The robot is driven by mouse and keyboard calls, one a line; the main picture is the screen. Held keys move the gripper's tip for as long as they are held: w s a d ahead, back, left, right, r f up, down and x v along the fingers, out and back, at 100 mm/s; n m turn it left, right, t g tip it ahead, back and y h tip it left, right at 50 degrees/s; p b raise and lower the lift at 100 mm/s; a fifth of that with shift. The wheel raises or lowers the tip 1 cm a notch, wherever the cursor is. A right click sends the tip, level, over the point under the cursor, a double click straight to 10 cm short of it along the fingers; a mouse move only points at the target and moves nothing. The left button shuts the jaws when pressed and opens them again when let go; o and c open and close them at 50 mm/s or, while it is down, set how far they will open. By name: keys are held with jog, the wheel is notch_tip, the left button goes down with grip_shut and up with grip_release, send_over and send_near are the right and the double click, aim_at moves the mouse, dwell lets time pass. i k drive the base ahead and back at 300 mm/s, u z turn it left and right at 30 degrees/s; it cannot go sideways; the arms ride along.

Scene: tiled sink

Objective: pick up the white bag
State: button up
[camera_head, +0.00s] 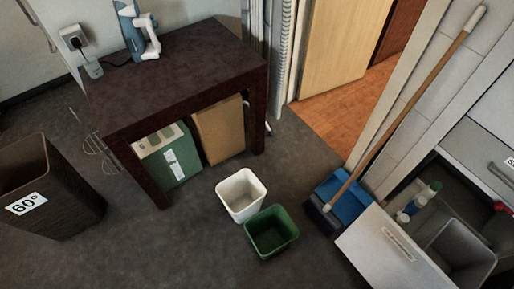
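No clear white bag shows in the head view. The nearest match is a small white open-topped container (241,195), like a bin, upright on the dark floor in the middle. Its opening faces up, and I cannot tell whether a bag lines it. A dark green open bin (270,233) stands right next to it, in front and to the right. My gripper is not in view.
A dark table (180,75) bears an iron (137,32); boxes stand beneath. A tall dark basket (45,190) marked 60° is at left. Floor at front left is clear.

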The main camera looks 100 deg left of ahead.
aim_at(242, 194)
jog(key=u, duration=3.65)
jog(key=i, duration=0.5)
jog(key=k, duration=0.5)
jog(key=u, duration=1.65)
jog(key=i, duration=0.65)
jog(key=z, duration=1.85)
